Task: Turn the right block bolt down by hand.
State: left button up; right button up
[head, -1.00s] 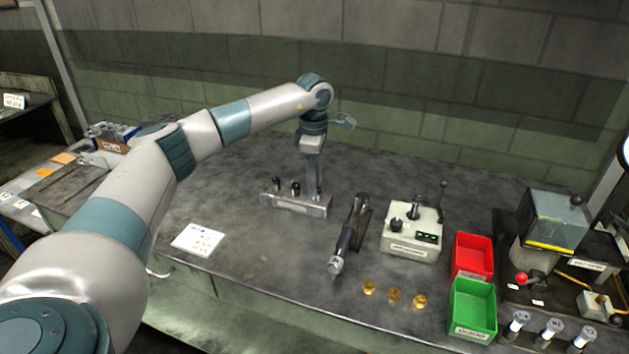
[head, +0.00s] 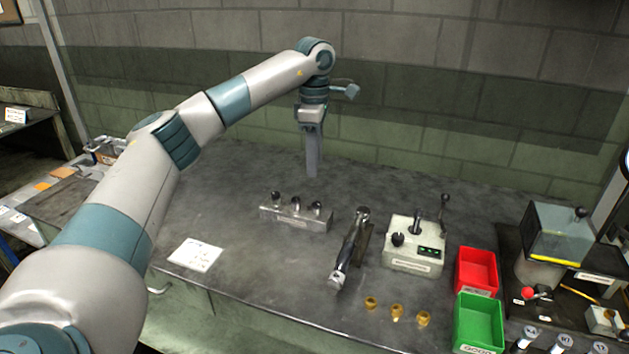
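A grey metal block (head: 292,219) lies on the table and carries three dark-headed bolts in a row. The right block bolt (head: 317,208) stands at its right end, the middle bolt (head: 295,204) beside it and the left bolt (head: 275,197) at the other end. My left gripper (head: 312,174) hangs pointing down, raised clear of the block, and shows just above the right bolt in the picture. Its fingers look like one narrow bar, so their gap cannot be judged. No bolt shows in it. My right gripper is not in view.
Right of the block are a torque-wrench-like tool (head: 349,248), a white control box (head: 413,249), brass rings (head: 397,310), a red bin (head: 476,268) and a green bin (head: 479,318). A white card (head: 195,254) lies front left. The table left of the block is clear.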

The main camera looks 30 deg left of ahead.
pick_arm(q)
notch_tip(320, 180, up, 7)
jog(key=shift+b, duration=0.3)
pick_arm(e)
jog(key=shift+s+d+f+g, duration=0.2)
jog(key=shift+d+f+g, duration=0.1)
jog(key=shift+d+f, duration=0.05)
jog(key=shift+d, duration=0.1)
